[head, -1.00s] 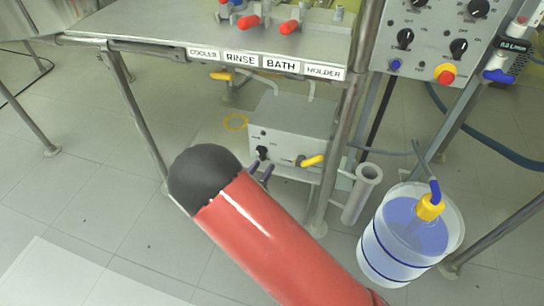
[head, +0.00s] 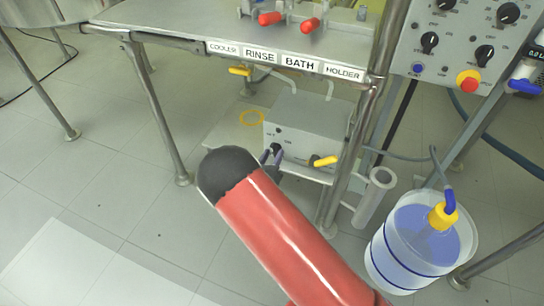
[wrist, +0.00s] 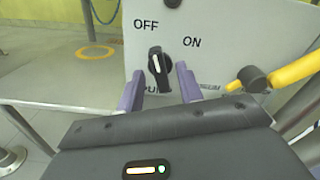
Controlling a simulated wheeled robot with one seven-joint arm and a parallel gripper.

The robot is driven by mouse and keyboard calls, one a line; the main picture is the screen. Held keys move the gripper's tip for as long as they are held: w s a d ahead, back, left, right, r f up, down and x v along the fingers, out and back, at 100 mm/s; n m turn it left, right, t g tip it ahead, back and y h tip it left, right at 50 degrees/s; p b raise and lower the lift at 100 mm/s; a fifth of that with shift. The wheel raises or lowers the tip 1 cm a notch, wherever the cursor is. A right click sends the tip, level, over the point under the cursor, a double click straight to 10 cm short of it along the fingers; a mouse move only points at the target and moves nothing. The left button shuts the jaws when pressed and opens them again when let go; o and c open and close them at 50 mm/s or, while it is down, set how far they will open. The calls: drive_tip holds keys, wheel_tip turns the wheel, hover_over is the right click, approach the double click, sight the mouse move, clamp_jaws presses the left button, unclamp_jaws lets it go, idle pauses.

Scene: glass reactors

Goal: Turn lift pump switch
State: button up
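The lift pump box (head: 305,118) is a light grey box on a low shelf under the bench. Its black switch knob (wrist: 160,68) sits on the front panel in the wrist view, below the OFF and ON labels. The white mark on the knob points up and slightly left, toward OFF. My gripper (wrist: 159,88) is open, with one purple finger on each side of the knob; I cannot tell whether either touches it. In the head view my gripper (head: 270,156) is at the panel's left part, partly hidden by my red arm.
A yellow-handled valve (wrist: 285,72) sticks out just right of the knob. A bench leg (head: 345,160), a grey tube holder (head: 373,200) and a bucket of blue liquid (head: 400,255) stand to the right. The bench top (head: 210,25) is above.

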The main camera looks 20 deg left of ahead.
clamp_jaws()
drive_tip(key=shift+f+m+b, duration=0.1)
drive_tip(key=shift+m+b, duration=0.3)
drive_tip(key=m+b, duration=0.4)
drive_tip(key=shift+f+m, duration=0.2)
drive_tip(key=shift+m, duration=0.1)
drive_tip(key=m+b, duration=0.3)
drive_tip(key=shift+b, duration=0.3)
drive_tip(key=m+b, duration=0.3)
drive_tip(key=shift+r, duration=0.15)
